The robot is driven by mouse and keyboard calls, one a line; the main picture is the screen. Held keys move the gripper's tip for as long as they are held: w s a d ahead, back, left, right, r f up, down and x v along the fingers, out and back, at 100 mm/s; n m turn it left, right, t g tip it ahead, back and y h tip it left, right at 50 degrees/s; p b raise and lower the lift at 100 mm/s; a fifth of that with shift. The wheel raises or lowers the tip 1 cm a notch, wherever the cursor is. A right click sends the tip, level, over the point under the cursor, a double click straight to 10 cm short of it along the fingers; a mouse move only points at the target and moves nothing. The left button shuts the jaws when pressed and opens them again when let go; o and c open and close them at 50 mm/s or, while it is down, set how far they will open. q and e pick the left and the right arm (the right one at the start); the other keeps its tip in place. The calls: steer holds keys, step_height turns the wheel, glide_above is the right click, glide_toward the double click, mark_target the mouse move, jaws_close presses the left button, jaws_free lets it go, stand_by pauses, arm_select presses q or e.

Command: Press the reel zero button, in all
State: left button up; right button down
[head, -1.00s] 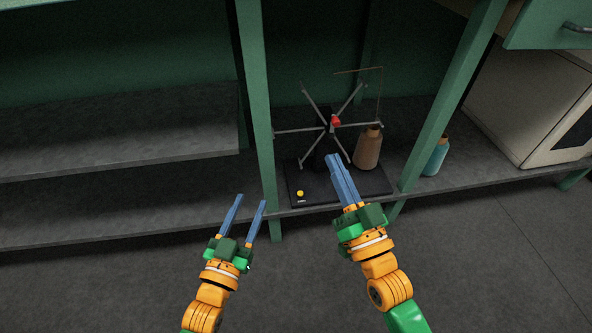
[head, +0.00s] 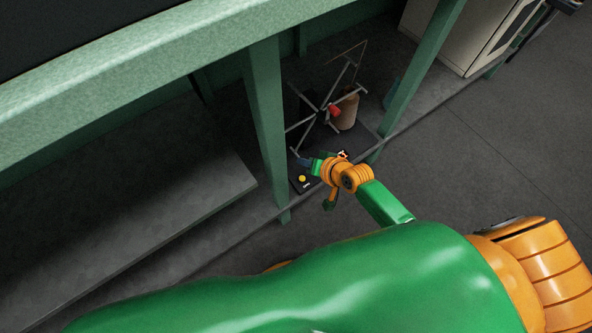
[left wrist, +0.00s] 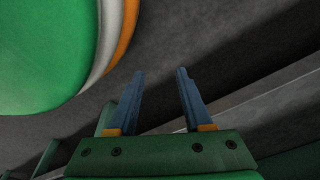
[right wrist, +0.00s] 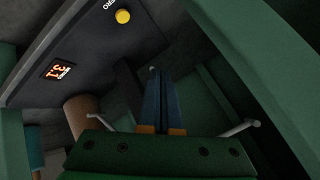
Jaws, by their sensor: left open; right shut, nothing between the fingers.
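The yellow reel zero button (head: 302,178) sits on the front left corner of the dark reel base (head: 308,187). In the right wrist view the button (right wrist: 123,17) shows unobstructed, beside a white label. My right gripper (head: 303,162) is shut and empty, close to the button in the head view. In the right wrist view its blue fingertips (right wrist: 161,72) appear apart from the button; I cannot tell the exact gap. My left gripper (left wrist: 160,74) is open and empty in the left wrist view, and is not visible in the head view.
The reel (head: 323,115) with a red hub (head: 334,110) stands on the base beside a brown cone (head: 348,112). A red-lit display (right wrist: 58,70) is on the base. Green posts (head: 266,130) flank this bay. A green beam (head: 130,65) crosses the upper left.

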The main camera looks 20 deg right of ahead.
arm_select(q)
steer(key=shift+d, duration=0.1)
arm_select(e)
steer(key=b, duration=0.5)
glide_above(302, 178)
steer(key=s, duration=0.1)
steer(key=f, duration=0.4)
steer(key=shift+s+d+f, duration=0.15)
steer(key=shift+d, duration=0.05)
step_height(302, 178, down, 4)
steer(key=b, duration=0.4)
arm_select(q)
steer(key=w+d+r, duration=0.1)
steer(key=w+r, duration=0.2)
steer(key=r, duration=0.3)
steer(key=w+d+r+t, duration=0.1)
steer(key=w+d+r, duration=0.1)
steer(key=r, duration=0.4)
steer(key=shift+w+r+h, duration=0.15)
steer(key=shift+w+h, duration=0.15)
steer(key=shift+w, duration=0.6)
arm_select(e)
steer(key=shift+f, duration=0.2)
arm_select(q)
steer(key=shift+d, duration=0.1)
steer(key=shift+f+b, duration=0.3)
arm_select(e)
steer(key=shift+f, duration=0.45)
